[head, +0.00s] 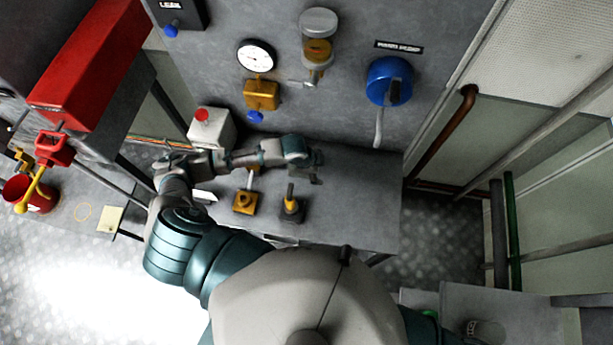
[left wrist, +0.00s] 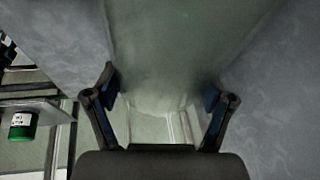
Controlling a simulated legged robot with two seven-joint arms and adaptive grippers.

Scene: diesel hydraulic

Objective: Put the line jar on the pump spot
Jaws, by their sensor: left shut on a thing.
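My left gripper (head: 312,168) reaches across the grey bench from the left, in front of the panel. In the left wrist view its two fingers (left wrist: 161,98) stand apart, on either side of a pale, see-through body (left wrist: 165,62), which looks like the line jar. The gripper is shut on it. In the head view I cannot make the jar out at the gripper. My right gripper is not in view.
Two yellow-and-black fittings (head: 245,202) (head: 290,206) stand on the bench. A white box with a red button (head: 211,130) is behind them. The panel carries a gauge (head: 256,57), an amber bowl (head: 318,50) and a blue knob (head: 389,82). A red bucket (head: 38,196) stands at left.

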